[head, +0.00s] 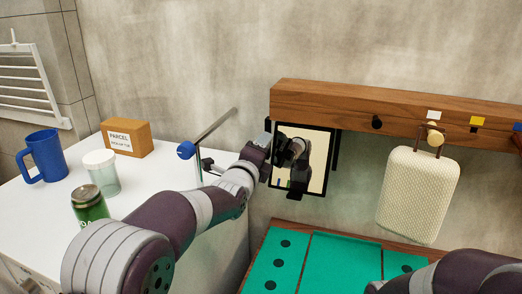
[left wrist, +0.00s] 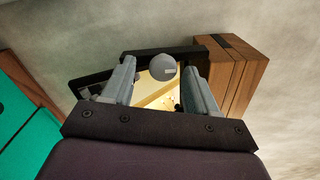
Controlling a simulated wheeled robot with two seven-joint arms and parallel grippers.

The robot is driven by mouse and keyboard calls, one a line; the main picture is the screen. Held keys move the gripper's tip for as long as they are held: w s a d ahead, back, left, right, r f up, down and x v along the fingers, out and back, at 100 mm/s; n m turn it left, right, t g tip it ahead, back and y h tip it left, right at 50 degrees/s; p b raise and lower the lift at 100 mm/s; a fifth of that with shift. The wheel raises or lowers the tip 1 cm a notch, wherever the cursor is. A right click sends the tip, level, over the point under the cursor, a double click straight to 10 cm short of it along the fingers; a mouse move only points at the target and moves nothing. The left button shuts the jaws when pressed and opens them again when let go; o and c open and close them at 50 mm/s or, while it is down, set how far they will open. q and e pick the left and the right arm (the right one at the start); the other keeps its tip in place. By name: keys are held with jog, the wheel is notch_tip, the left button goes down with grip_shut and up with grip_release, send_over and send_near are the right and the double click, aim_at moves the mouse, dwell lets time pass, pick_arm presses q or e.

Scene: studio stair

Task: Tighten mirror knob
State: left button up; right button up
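The mirror (head: 319,147) is a rectangular panel in a black frame, under the left end of a wooden rail; its glass shows a dark reflection of my arm. In the left wrist view a round grey knob (left wrist: 163,67) stands in front of the mirror glass (left wrist: 150,100). My left gripper (left wrist: 158,66) is open, with one finger on each side of the knob and visible gaps between. In the head view the left gripper (head: 264,143) is at the mirror's left edge, and the knob is hidden or indistinct there. My right arm shows at the lower right; its gripper is out of view.
The wooden rail (head: 340,101) carries a black peg (head: 377,122) and a hanging cream bag (head: 417,195). A green panel (head: 335,262) lies below. The white counter (head: 150,185) holds a blue mug (head: 47,157), parcel box (head: 127,138), lidded cup (head: 102,172) and green can (head: 89,204).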

pick_arm(q)
jog(key=shift+r, duration=0.1)
pick_arm(e)
notch_tip(320, 180, down, 3)
jog(key=b, duration=0.3)
pick_arm(q)
jog(key=v, duration=1.2)
jog(key=shift+s, duration=0.35)
jog(key=shift+a, duration=0.1)
